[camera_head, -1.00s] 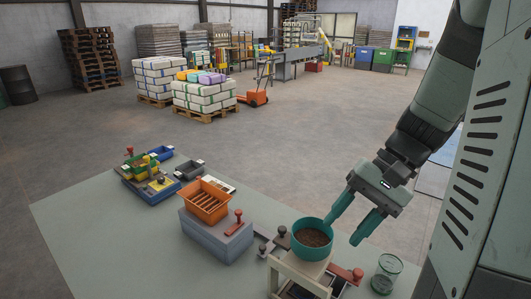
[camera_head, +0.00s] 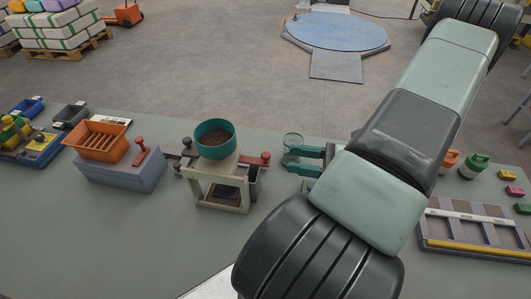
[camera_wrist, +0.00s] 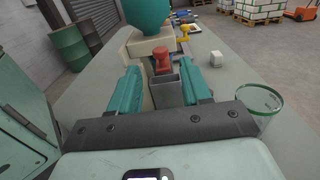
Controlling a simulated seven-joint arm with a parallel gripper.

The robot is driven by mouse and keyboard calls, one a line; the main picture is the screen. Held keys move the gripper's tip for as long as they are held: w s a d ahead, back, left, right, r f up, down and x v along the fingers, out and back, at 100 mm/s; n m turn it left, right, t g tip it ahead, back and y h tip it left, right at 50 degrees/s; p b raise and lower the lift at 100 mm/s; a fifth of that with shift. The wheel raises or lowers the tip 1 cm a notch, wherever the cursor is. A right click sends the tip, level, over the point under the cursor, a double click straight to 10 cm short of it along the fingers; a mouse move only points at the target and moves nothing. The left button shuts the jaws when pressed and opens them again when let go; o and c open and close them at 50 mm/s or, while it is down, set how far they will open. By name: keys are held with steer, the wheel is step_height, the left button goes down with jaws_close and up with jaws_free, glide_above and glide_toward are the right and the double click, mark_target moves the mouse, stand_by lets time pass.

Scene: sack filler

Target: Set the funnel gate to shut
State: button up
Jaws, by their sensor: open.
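The funnel (camera_head: 214,146) is a teal bowl holding brown grain, on a cream stand (camera_head: 228,199). A red handle (camera_head: 265,158) sticks out at the stand's right side. It is likely the gate's handle; the gate plate itself is hidden under the funnel. My gripper (camera_head: 292,161) is open, its teal fingers pointing left at the handle from a short way off. In the wrist view the red handle (camera_wrist: 162,60) shows between and just beyond the fingertips (camera_wrist: 160,72), with a grey open box (camera_wrist: 166,90) below it. I cannot tell any contact.
Dark knobs (camera_head: 187,142) stick out left of the stand. A partitioned tray (camera_head: 480,228) lies at right.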

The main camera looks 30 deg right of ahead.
mark_target(265, 154)
steer(key=x, duration=0.8)
steer(key=shift+w+a, duration=0.15)
steer(key=shift+a, duration=0.05)
jaws_close()
